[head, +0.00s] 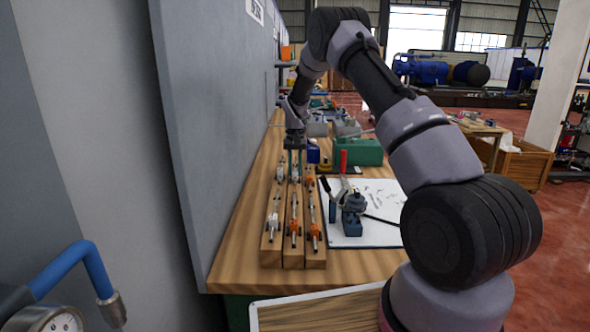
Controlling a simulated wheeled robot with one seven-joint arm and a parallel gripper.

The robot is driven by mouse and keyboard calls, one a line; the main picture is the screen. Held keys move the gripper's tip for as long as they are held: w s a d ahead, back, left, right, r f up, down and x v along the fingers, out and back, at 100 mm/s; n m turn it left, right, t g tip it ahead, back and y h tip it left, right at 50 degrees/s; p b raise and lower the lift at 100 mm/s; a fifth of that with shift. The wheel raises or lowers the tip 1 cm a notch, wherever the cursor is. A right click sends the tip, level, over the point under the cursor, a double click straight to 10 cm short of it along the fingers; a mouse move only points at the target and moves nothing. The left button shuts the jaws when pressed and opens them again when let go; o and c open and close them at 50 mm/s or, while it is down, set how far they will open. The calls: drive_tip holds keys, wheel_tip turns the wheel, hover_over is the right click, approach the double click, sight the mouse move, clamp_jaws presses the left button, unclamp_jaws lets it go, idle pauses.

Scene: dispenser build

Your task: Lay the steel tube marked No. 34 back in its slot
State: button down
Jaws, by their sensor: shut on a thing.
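My gripper (295,168) points down over the far end of a slotted wooden rack (294,262) on the bench. It is shut on a thin steel tube at the middle row; the tube is small and partly hidden by the fingers. I cannot tell whether the tube touches the rack. No number can be read on any tube. In the near half of the rack lie a left tube with a white collar (273,222), a middle tube with an orange collar (294,228) and a right tube with an orange collar (314,232). More tubes lie at the far end, beside the fingers.
A grey wall panel (215,130) stands close along the left of the bench (235,250). Right of the rack, a blue-grey clamp device (352,215) stands on a white sheet (385,238). A green case (358,152) sits behind it. Bare wood lies in front of the rack.

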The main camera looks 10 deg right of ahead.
drive_tip(key=shift+f, duration=0.45)
drive_tip(key=c, duration=0.6)
unclamp_jaws()
drive_tip(key=shift+a, duration=0.1)
drive_tip(key=shift+c, duration=0.6)
drive_tip(key=shift+r, duration=3.45)
